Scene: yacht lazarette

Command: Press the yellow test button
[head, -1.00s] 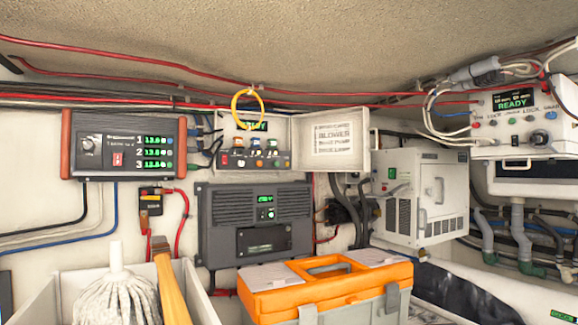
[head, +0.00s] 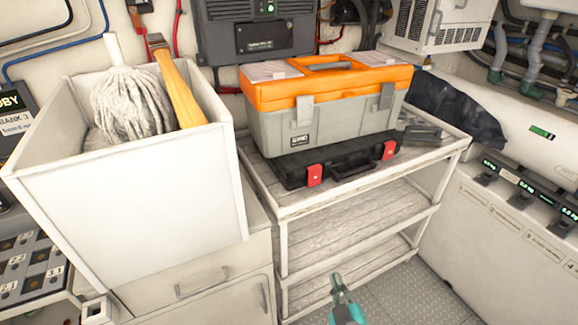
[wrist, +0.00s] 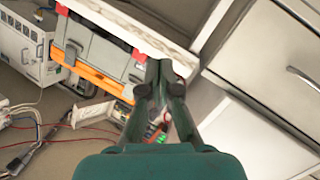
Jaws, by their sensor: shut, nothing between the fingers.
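I cannot make out a yellow test button in either view now. My gripper (head: 345,295) is teal and shows at the bottom middle of the head view, in front of the shelf unit. In the wrist view my gripper (wrist: 158,72) has its dark fingers together, with nothing held. In the wrist view a small box with a pale open lid (wrist: 92,113) lies beyond the fingers, seen turned over and too small to read.
An orange and grey toolbox (head: 345,122) stands on a black case (head: 328,162) atop the shelf unit (head: 350,205). A white bin (head: 140,215) with a mop stands left. Small meters (head: 521,193) line the right side. Left is a switch panel (head: 32,272). Floor (head: 395,290) shows below.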

